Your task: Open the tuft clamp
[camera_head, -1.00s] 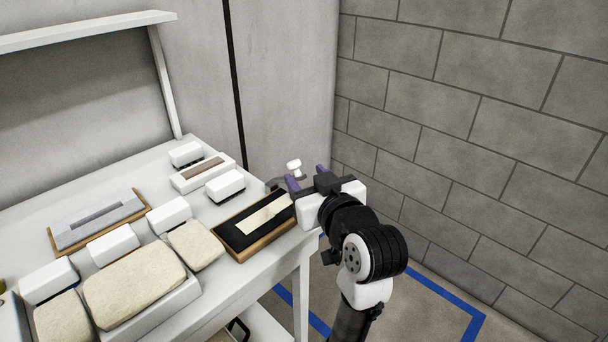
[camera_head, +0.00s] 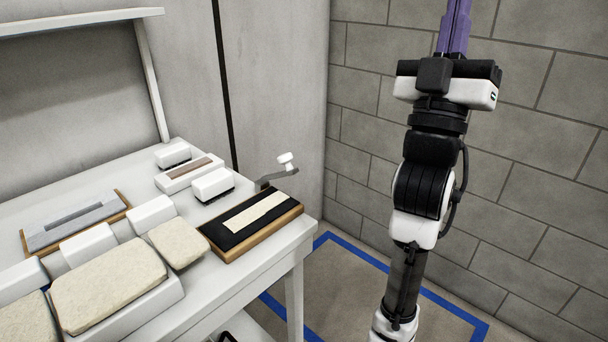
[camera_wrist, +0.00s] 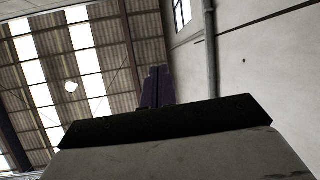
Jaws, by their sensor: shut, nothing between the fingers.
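The tuft clamp appears to be the wooden-edged board with a black pad (camera_head: 222,233) at the table's right end, with a pale flat strip (camera_head: 257,212) lying on it. A grey crank-like lever (camera_head: 277,176) with a white knob (camera_head: 286,159) rises at the board's far edge. My gripper (camera_head: 457,14) is raised high to the right of the table, well away from the lever, with its purple fingers together, pointing up and empty. The fingers also show in the wrist view (camera_wrist: 156,87), against the roof and wall. Their very tips are cut off in the head view.
The white table (camera_head: 262,272) also carries several white blocks, beige pads (camera_head: 110,285) and a grey piece on a wooden board (camera_head: 75,226). A block wall (camera_head: 375,90) stands behind my arm. Blue-taped floor (camera_head: 340,285) right of the table looks clear.

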